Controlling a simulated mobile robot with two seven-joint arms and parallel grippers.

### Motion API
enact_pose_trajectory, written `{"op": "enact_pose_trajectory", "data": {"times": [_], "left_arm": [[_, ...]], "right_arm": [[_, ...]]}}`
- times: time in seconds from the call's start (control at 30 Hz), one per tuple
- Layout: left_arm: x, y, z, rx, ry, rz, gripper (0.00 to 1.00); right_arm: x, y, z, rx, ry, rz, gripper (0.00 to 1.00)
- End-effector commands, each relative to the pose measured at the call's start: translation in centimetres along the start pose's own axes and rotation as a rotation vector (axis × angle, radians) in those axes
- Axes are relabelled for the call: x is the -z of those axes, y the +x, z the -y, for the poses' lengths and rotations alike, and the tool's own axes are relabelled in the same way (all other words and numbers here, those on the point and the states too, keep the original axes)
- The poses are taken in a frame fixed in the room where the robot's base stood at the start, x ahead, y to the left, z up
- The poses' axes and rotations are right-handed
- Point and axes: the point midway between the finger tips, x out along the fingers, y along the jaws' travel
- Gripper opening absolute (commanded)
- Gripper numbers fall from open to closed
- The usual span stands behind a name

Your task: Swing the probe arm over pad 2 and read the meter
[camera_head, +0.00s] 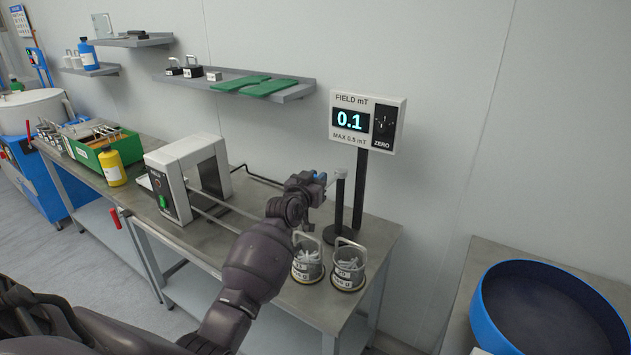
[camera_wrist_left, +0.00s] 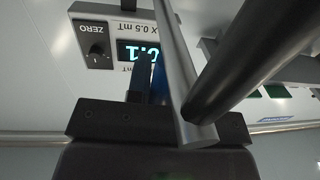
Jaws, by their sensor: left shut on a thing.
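The meter (camera_head: 368,121) on a black post shows 0.1 under "FIELD mT", with "MAX 0.5 mT" below; it appears upside down in the left wrist view (camera_wrist_left: 115,45). The short black probe stand (camera_head: 339,208) rises from a round base in front of it, with a small grey piece on top. My left gripper (camera_head: 320,178) is just left of that top, shut on the probe arm. A grey rod (camera_wrist_left: 182,85) crosses close in front of the left wrist camera, beside a dark cylinder. My gripper hides most of the probe arm. No pad number is readable.
Two wire-handled baskets of parts, left (camera_head: 307,262) and right (camera_head: 348,267), stand at the bench front below my left gripper. A white tunnel machine (camera_head: 175,187) with rails is to the left. A blue round tub (camera_head: 490,307) is at the right. The wall shelf (camera_head: 300,91) is above.

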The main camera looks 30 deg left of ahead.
Motion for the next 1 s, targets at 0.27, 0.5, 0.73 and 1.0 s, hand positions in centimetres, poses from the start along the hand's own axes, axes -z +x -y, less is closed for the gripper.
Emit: {"op": "enact_pose_trajectory", "data": {"times": [0.27, 0.5, 0.73, 1.0], "left_arm": [[0.0, 0.0, 0.1, 0.001, 0.0, 0.0, 0.41], [0.0, 0.0, 0.1, 0.001, 0.0, 0.001, 0.46], [-0.1, -0.9, 0.1, 0.001, 0.0, 0.001, 0.46], [-0.2, -5.0, 0.1, 0.001, 0.0, 0.001, 0.46]], "right_arm": [[0.0, 0.0, 0.1, 0.0, 0.003, 0.0, 0.0], [0.1, 0.0, 0.2, 0.0, 0.006, -0.001, 0.0], [0.0, 0.0, 0.2, 0.0, 0.006, 0.0, 0.0], [-0.1, 0.1, 0.2, 0.0, 0.006, 0.0, 0.0]]}}
